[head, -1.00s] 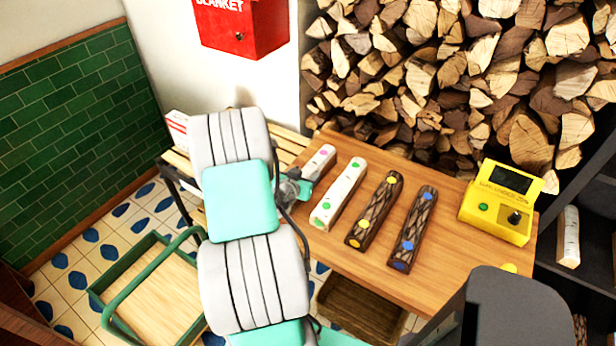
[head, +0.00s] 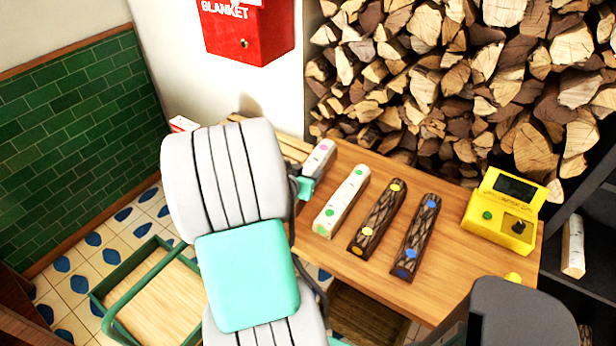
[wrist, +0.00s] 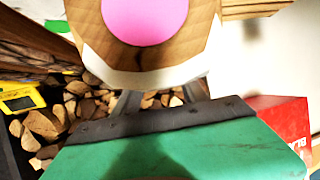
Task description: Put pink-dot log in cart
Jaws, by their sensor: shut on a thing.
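The pink-dot log (head: 319,157) is pale, with a pink dot near its far end, and is at the left end of the row of logs. My gripper (head: 307,186) is shut on it at its near end, which the gripper and my arm partly hide. In the wrist view, the log's cut wood face with the large pink dot (wrist: 145,18) fills the top, close to my gripper (wrist: 158,98). Whether the log is clear of the table I cannot tell. The cart (head: 118,268), a green frame with a wooden bed, stands on the floor at left, partly behind my arm.
A white log with green dots (head: 342,202), a dark yellow-dot log (head: 377,222) and a dark blue-dot log (head: 415,240) lie on the wooden table (head: 455,215). A yellow device (head: 503,212) is at right. Stacked firewood and a red box (head: 245,35) are behind.

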